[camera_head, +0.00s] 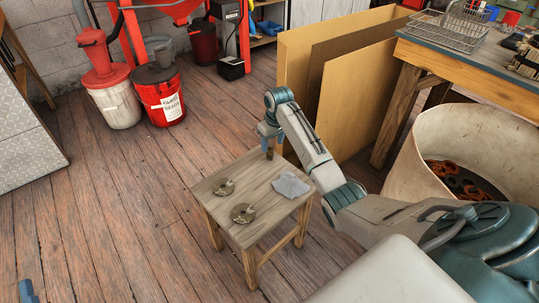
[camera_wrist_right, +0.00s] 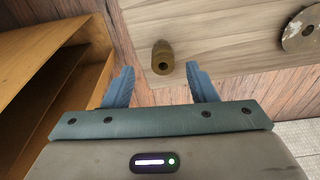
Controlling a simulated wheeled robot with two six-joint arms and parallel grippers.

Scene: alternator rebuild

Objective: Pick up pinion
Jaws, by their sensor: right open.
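The pinion (camera_wrist_right: 162,57) is a small brass-brown cylinder with a hole in its end. It stands near the edge of the small wooden table (camera_head: 233,190), and in the head view it shows partly at the far corner (camera_head: 270,153). My right gripper (camera_head: 269,142) is over that corner. In the right wrist view, my right gripper (camera_wrist_right: 160,72) is open, with the pinion just ahead of and between its blue fingertips, not gripped. A blue shape at the lower left of the head view looks like the tip of my left gripper (camera_head: 27,291); its jaws cannot be made out.
Two round metal parts with central holes (camera_head: 224,187) (camera_head: 243,213) and a grey cloth (camera_head: 291,185) lie on the small table. Cardboard sheets (camera_head: 355,95) stand behind it. A large pale bin (camera_head: 415,165) is at right. The floor left of the table is clear.

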